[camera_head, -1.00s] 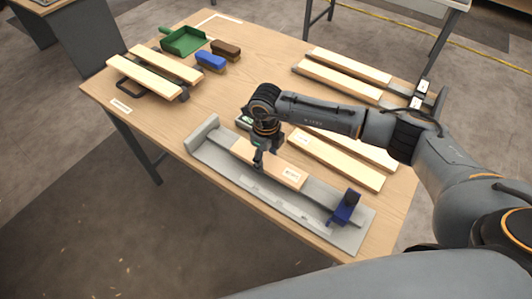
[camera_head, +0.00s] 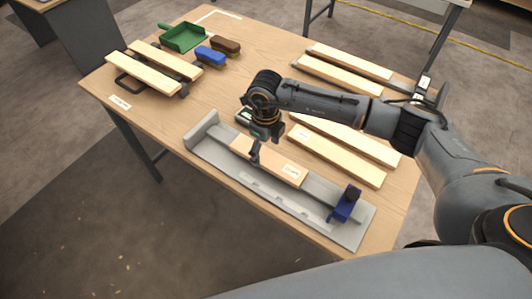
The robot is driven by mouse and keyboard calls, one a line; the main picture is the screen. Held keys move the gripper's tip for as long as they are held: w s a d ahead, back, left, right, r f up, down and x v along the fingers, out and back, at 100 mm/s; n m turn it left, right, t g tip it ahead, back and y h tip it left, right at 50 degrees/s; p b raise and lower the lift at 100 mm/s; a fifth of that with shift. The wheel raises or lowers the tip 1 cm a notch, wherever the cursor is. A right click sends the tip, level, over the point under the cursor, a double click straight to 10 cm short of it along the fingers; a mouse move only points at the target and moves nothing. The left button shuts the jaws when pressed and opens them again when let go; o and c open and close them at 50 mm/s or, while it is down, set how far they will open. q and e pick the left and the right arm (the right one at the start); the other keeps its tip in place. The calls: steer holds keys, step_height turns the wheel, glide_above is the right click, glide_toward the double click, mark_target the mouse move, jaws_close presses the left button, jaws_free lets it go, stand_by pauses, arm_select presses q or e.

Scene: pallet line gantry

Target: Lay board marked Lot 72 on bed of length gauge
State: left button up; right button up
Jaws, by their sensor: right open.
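A short wooden board (camera_head: 270,161) with a white label near its right end lies along the bed of the grey length gauge (camera_head: 222,160). The label's print is too small to read. The gauge has a raised grey end block at its left and a blue stop (camera_head: 345,204) at its right; the board lies between them, apart from the blue stop. My right gripper (camera_head: 257,157) is open, pointing down at the board's left part. Whether its fingers still touch the board I cannot tell. My left gripper is not in view.
Two boards (camera_head: 335,156) lie behind the gauge, and two more (camera_head: 340,77) on a rack at the back right. Two boards (camera_head: 143,73) lie on a rack at the left. A green dustpan (camera_head: 183,37), a blue brush (camera_head: 210,56) and a brown brush (camera_head: 226,44) stand behind.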

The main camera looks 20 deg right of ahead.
mark_target(266, 157)
step_height(266, 157, up, 10)
steer(key=b, duration=0.3)
stand_by(0.4)
